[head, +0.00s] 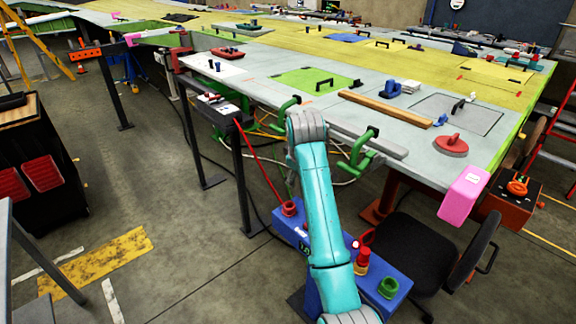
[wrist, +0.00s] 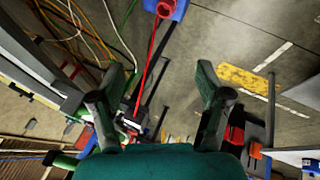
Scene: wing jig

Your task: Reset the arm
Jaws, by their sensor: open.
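My turquoise arm (head: 328,210) rises from the bottom of the head view toward the edge of the wing table. Its grey wrist end (head: 307,128) is at that edge, and the gripper fingers are not clearly seen there. In the wrist view my gripper (wrist: 162,78) shows two green fingers with dark joints, spread wide apart. Nothing is held between them. The floor and a red rod (wrist: 152,55) show beyond the gap.
The wing table (head: 408,155) carries a green panel (head: 300,78), a wooden bar (head: 385,109) and a red disc tool (head: 451,146). A green clamp (head: 364,150) sits at its edge. A blue box (head: 395,277) and black chair (head: 415,245) stand close by.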

